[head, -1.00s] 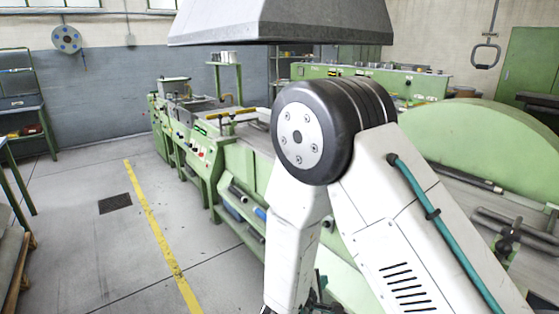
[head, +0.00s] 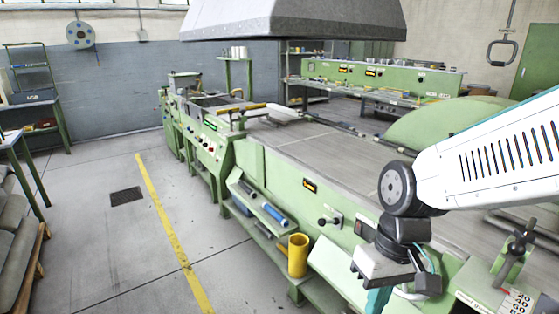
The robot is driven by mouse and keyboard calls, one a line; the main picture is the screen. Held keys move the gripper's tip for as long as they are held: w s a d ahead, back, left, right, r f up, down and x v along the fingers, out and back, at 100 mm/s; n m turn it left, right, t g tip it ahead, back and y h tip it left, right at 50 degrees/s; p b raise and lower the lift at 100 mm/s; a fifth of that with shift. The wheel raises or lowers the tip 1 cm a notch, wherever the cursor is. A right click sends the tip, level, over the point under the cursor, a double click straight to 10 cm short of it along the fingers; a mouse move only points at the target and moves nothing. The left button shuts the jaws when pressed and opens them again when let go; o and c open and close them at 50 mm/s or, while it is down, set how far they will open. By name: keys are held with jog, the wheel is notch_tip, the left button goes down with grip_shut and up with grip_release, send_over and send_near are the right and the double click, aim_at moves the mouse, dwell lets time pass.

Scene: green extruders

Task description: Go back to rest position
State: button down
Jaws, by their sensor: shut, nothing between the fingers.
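My arm reaches in from the right edge in the head view, its white link ending in a dark round wrist joint. My gripper (head: 379,288) hangs below that wrist, pointing down, in front of the long green machine (head: 285,185). It is shut and holds nothing. Its tips are partly cut off by the bottom edge of the picture. I cannot tell how far it is from the machine's side.
A yellow cylinder (head: 298,256) stands at the machine's lower side, left of my gripper. A grey hood (head: 295,22) hangs above. A lever (head: 515,250) stands at the lower right. The floor (head: 95,250) around the yellow line (head: 165,222) at left is clear.

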jog(key=s+d+r+m+t+h, duration=0.1)
jog(key=s+d+r+m+t, duration=0.2)
jog(key=s+d+r, duration=0.4)
jog(key=d+r, duration=0.2)
jog(key=d, duration=0.1)
jog(key=shift+s+d+r+h, duration=0.2)
jog(key=shift+r+h, duration=0.1)
dwell(3.0)
